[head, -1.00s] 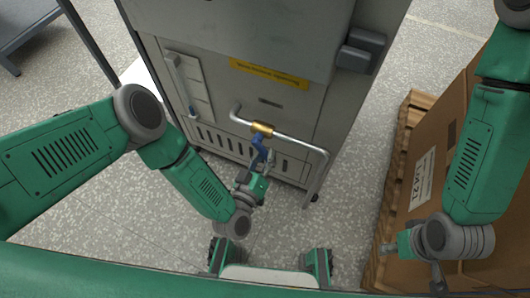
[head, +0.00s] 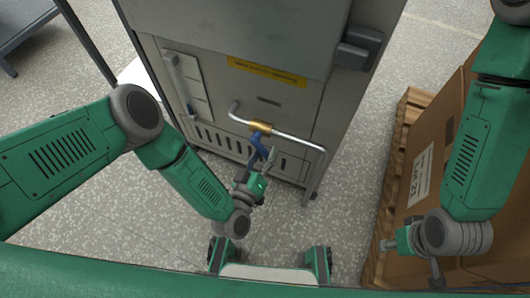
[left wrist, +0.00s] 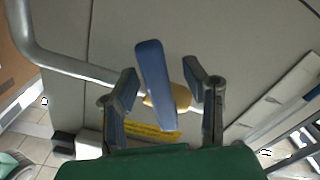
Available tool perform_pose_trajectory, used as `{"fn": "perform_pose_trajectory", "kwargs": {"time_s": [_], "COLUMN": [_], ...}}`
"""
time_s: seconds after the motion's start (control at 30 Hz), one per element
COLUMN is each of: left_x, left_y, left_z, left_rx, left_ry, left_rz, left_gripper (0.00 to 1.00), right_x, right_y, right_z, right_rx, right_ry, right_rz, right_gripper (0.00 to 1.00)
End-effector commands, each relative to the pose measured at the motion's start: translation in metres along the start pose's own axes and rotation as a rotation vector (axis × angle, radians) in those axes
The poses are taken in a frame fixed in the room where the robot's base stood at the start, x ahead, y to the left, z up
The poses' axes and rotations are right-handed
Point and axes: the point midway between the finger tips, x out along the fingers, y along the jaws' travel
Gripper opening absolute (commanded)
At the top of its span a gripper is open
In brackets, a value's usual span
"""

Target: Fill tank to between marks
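The tank is a grey cabinet (head: 290,105) with a pale upright gauge strip (head: 181,85) at the left of its front; the level and marks are too small to read. A silver pipe (head: 300,141) with a brass valve (head: 261,127) crosses the front. The valve's blue lever (head: 257,148) points down toward my left gripper (head: 264,164). In the left wrist view, the lever (left wrist: 155,85) lies between the two spread fingers of my left gripper (left wrist: 166,84), with gaps on both sides. My right gripper (head: 388,246) is far right by a cardboard box; its fingers are unclear.
The cardboard box (head: 420,185) stands on a wooden pallet (head: 398,150) at the right. A dark-framed table (head: 25,25) is at the upper left. Speckled floor (head: 345,225) is free between cabinet and pallet. The pipe's bend (head: 322,160) hangs right of the lever.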

Motion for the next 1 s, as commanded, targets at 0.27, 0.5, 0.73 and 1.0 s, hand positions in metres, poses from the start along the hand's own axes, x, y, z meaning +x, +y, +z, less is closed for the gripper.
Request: {"fn": "perform_pose_trajectory", "kwargs": {"time_s": [0.27,0.5,0.73,1.0], "left_x": [0.001,0.001,-0.001,-0.001], "left_y": [0.021,0.049,0.062,0.057], "left_z": [-0.029,-0.069,-0.083,-0.082], "left_rx": [-0.001,-0.003,-0.005,-0.002], "left_ry": [0.001,0.009,0.004,0.000], "left_rz": [0.003,0.008,0.010,0.002], "left_gripper": [0.40,0.44,0.40,0.40], "right_x": [-0.001,-0.001,-0.002,0.000], "right_y": [0.000,0.000,0.000,0.000], "right_z": [0.001,0.002,0.002,0.000], "right_rx": [0.000,0.000,0.000,0.000], "right_ry": [0.000,0.002,0.003,-0.002], "right_rz": [0.000,0.000,-0.001,0.000], "right_gripper": [0.40,0.40,0.40,0.40]}}
